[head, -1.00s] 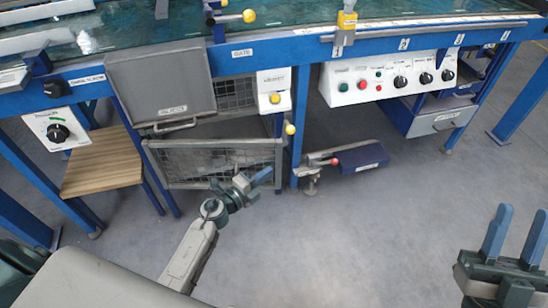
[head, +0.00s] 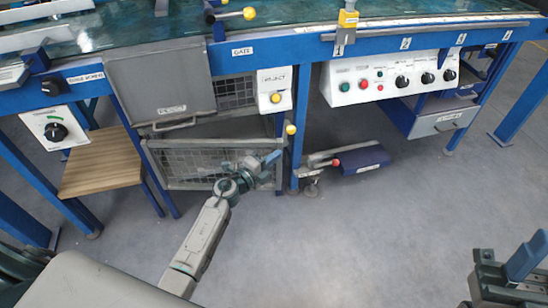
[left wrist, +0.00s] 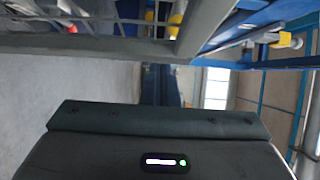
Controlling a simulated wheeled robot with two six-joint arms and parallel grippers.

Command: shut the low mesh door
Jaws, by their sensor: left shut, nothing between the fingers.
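The low mesh door (head: 185,167) is a grey-framed wire panel under the bench, below the grey gate panel (head: 160,85). My left gripper (head: 271,158) has its blue fingers shut and empty. It overlaps the door's right end in the head view; I cannot tell whether it touches. In the left wrist view, a grey frame with mesh (left wrist: 90,45), seemingly the door's, crosses above the dark gripper body; the fingertips do not show there. How far the door stands open is unclear. My right gripper (head: 525,257) is partly cut off at lower right.
A wooden shelf (head: 102,162) stands left of the door. A blue pedal (head: 362,158) and a caster lie right of it, past a blue leg. The floor in front is clear.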

